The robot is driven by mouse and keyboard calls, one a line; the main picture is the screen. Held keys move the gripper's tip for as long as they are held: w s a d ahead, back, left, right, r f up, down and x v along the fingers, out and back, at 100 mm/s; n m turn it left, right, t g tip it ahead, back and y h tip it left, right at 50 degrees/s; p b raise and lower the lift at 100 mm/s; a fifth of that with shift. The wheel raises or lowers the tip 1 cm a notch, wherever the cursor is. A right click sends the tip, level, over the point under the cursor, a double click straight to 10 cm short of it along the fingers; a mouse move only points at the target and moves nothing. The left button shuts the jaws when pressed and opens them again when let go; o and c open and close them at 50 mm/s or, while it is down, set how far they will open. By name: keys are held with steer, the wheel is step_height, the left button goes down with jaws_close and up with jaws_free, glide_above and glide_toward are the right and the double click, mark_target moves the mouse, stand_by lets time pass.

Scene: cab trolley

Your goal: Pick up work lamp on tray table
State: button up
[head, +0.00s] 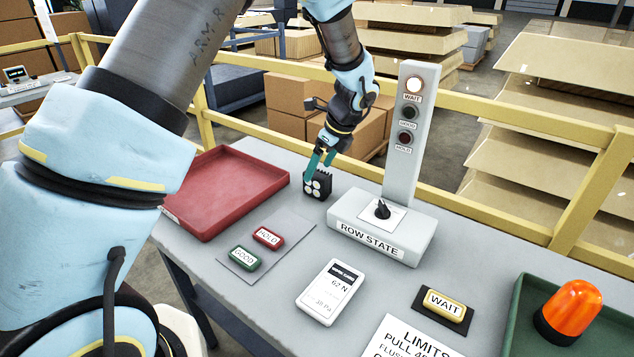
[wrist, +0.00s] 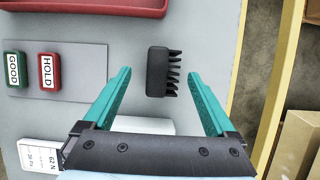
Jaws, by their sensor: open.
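The work lamp (head: 318,185) is a small black block with pale round lenses on its front and fins at the back. It stands on the grey table (head: 285,288), near the far edge. In the wrist view the lamp (wrist: 157,72) shows from above, its fins pointing right. My gripper (head: 321,160) points down at the lamp in the head view, its teal fingers spread. In the wrist view my gripper (wrist: 160,74) has one finger on each side of the lamp, with gaps on both sides. The gripper is open and empty. How far the fingertips are above the table is unclear.
A red tray (head: 232,211) lies left of the lamp. The ROW STATE signal post (head: 383,235) stands close on its right. GOOD (head: 243,258) and HOLD (head: 268,237) blocks sit on a grey mat. An orange beacon (head: 570,308) is far right. A yellow rail (head: 480,187) runs behind.

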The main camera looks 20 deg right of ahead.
mark_target(314, 181)
steer(key=shift+d+p+x, duration=0.2)
steer(key=shift+p+x, duration=1.1)
steer(key=shift+x, duration=2)
steer(key=shift+c, duration=0.2)
jaws_close()
